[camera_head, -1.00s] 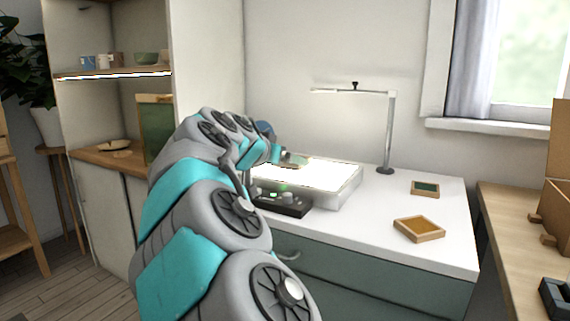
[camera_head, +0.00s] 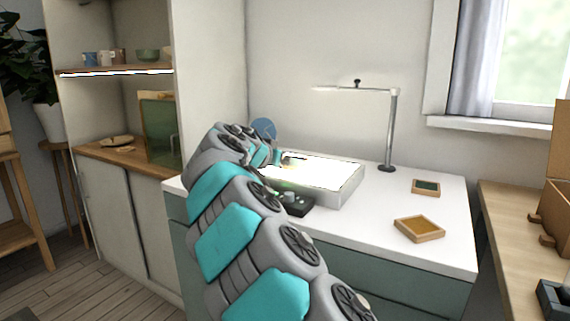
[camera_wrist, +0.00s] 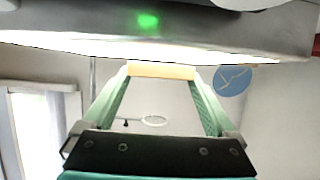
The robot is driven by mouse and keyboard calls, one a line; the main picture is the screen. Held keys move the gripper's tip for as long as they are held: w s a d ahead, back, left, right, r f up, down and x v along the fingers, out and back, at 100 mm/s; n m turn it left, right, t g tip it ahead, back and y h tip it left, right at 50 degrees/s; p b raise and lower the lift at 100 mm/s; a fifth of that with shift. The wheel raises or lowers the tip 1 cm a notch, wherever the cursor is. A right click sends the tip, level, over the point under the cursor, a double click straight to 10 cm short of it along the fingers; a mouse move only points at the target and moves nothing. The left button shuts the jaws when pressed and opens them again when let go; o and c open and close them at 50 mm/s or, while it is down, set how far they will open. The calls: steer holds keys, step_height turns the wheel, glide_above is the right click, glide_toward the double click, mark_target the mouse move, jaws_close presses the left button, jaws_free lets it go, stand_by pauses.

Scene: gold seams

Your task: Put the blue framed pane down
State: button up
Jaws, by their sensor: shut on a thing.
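My gripper (camera_wrist: 160,82) is shut on a thin wooden-framed piece, taken as the blue framed pane (camera_wrist: 160,71). Only a pale wooden edge of it shows between the fingertips in the wrist view, so its glass colour is hidden. In the head view my gripper (camera_head: 288,160) is over the left part of the glowing light box (camera_head: 345,194), and the pane is too small to make out. The light box fills the top of the wrist view (camera_wrist: 215,30). I cannot tell whether the pane touches it.
A green pane (camera_head: 426,187) and an amber pane (camera_head: 419,228) in wooden frames lie on the white top to the right. A lamp (camera_head: 390,130) stands behind. A dark control box (camera_head: 296,205) sits before the light box. A blue disc (camera_head: 264,127) is behind my arm.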

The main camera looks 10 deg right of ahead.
steer(key=shift+f, duration=0.45)
steer(key=shift+f, duration=0.1)
steer(key=o, duration=1.1)
steer(key=shift+o, duration=0.7)
